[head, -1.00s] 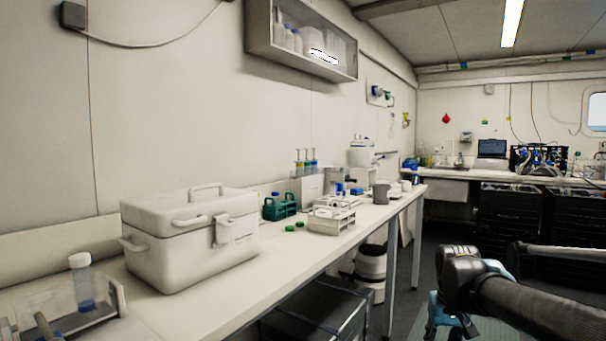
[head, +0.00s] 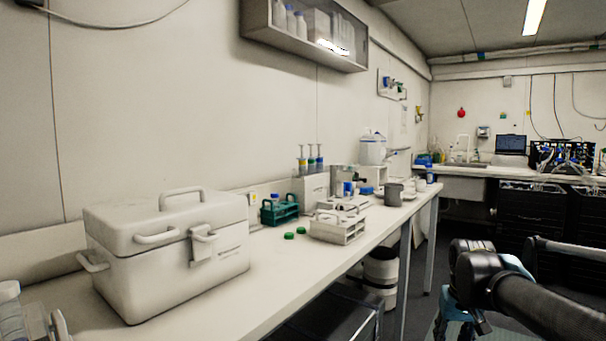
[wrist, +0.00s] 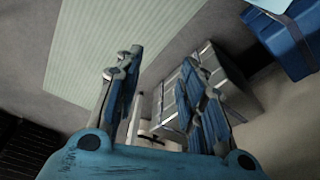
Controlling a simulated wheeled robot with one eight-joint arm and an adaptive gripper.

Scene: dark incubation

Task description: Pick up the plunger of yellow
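Several slim plungers or syringes stand upright on a white box (head: 314,187) against the wall, with coloured bands. The yellow one (head: 302,162) is at the left of the group, with blue and green ones to its right. They are small and far off in the head view. My gripper (wrist: 158,95) shows in the wrist view with its two blue fingers apart and nothing between them. It points down toward the floor, well away from the plungers. In the head view my arm is at the lower right, off the bench.
A large white cooler box (head: 170,255) stands on the bench at the left front. A green rack (head: 279,211), green caps (head: 289,236), a pale rack (head: 337,229) and a grey mug (head: 393,194) are near the plungers. The bench front (head: 265,300) is clear.

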